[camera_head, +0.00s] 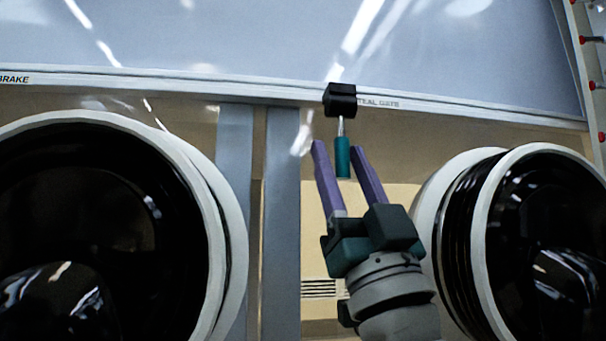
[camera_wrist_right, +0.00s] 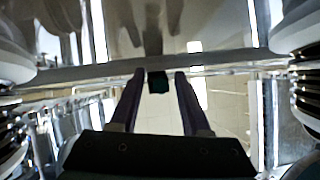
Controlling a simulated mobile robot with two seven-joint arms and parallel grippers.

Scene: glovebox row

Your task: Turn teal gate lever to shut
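The teal gate lever (camera_head: 342,158) hangs straight down from a black pivot block (camera_head: 340,99) beside the "TEAL GATE" label (camera_head: 380,103). It has a short metal stem and a teal grip. My right gripper (camera_head: 336,147) is open, its two purple fingers pointing up on either side of the teal grip. In the right wrist view the dark teal grip (camera_wrist_right: 158,83) shows end-on between the two fingertips (camera_wrist_right: 160,74), with gaps on both sides. My left gripper is in neither view.
Large black glove ports with pale rims stand at the left (camera_head: 232,240) and right (camera_head: 478,245). A pale rail (camera_head: 230,90) runs under the glass window (camera_head: 300,40). Grey vertical posts (camera_head: 283,200) stand left of my gripper.

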